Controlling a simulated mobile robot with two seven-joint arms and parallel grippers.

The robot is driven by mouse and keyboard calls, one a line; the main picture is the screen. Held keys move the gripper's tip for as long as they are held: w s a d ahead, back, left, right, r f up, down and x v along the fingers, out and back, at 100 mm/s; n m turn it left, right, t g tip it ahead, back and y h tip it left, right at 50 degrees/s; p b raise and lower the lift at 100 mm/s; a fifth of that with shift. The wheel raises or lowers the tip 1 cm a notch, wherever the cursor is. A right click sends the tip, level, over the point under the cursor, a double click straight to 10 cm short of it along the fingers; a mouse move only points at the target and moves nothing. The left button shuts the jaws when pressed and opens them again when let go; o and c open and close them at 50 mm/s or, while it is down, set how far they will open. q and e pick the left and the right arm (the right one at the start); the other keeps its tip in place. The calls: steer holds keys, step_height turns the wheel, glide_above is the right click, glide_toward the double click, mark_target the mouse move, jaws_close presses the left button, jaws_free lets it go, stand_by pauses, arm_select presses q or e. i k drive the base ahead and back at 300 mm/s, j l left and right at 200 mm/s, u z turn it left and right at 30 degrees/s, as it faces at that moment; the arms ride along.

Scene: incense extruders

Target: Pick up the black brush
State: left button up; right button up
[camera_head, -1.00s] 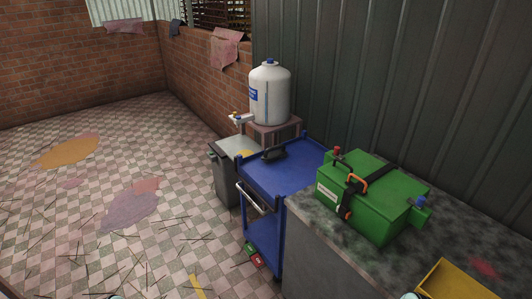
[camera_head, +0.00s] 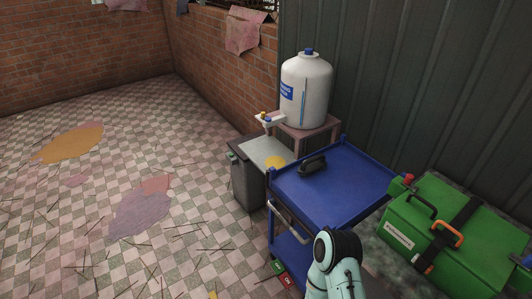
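The black brush (camera_head: 313,165) lies on the top tray of the blue cart (camera_head: 335,195), near its back left corner, with its arched handle upward. Nothing touches it except the tray. A pale teal and black link of one of my arms shows at the bottom, in front of the cart and covering part of it. Neither of my grippers shows in this view.
A white tank (camera_head: 306,90) stands on a stool behind the cart. A grey bin (camera_head: 247,178) stands left of it. A green case (camera_head: 455,240) sits on the counter at right. The tiled floor at left holds scattered sticks and stains.

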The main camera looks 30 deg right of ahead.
mark_target(314, 164)
steer(key=i+j, duration=0.15)
steer(key=i, duration=0.65)
steer(key=i+j, duration=0.1)
steer(key=i, duration=0.65)
steer(key=i+z, duration=0.4)
steer(key=i+j+z, duration=0.2)
steer(key=z, duration=0.2)
steer(key=i+j+z, duration=0.25)
steer(key=z, duration=0.15)
steer(key=i, duration=0.1)
